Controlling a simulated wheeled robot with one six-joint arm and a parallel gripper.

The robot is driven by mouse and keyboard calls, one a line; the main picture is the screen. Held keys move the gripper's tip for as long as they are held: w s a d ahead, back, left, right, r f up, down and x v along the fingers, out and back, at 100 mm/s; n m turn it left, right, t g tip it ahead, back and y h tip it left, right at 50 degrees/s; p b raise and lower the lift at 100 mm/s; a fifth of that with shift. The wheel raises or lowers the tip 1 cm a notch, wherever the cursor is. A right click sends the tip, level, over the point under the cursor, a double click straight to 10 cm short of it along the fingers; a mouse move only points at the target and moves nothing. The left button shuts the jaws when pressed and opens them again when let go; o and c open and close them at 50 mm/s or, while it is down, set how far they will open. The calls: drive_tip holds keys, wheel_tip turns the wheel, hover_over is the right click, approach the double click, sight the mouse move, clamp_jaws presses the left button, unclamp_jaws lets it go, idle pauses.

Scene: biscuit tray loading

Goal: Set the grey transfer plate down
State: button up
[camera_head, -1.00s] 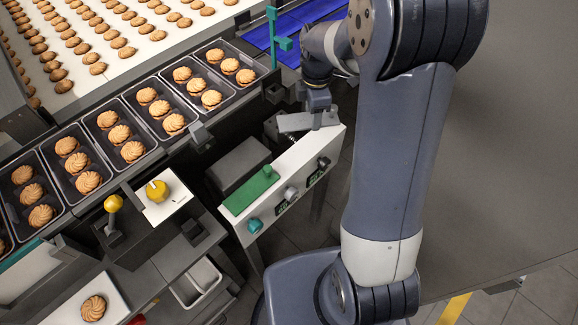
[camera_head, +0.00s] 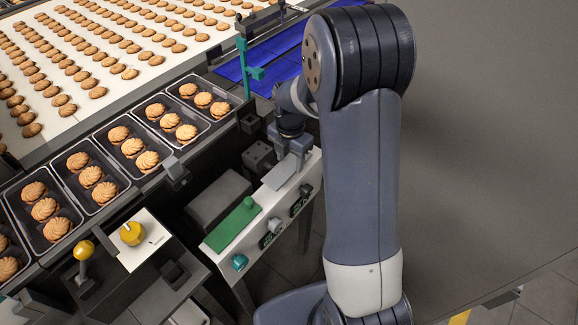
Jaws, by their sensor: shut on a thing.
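The grey transfer plate (camera_head: 281,174) is a small, flat, light-grey sheet at the far end of the white control panel (camera_head: 262,238). My gripper (camera_head: 299,147) is shut on the plate's far edge, with the wrist above it. The plate appears to be over or on the panel's top; I cannot tell whether it touches. My fingertips are small and partly hidden by the gripper body.
A green pad (camera_head: 233,226) and several knobs are on the panel. A dark block (camera_head: 258,157) stands close left of the plate. Biscuit trays (camera_head: 237,101) line the conveyor (camera_head: 88,110) at left. A blue belt (camera_head: 288,42) lies behind my arm.

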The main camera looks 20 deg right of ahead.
sight(290, 164)
drive_tip(key=shift+f, duration=1.6)
drive_tip(key=shift+f, duration=0.25)
drive_tip(key=o, duration=1.1)
drive_tip(key=shift+r, duration=0.1)
wheel_tip(290, 164, up, 12)
drive_tip(key=shift+r, duration=0.2)
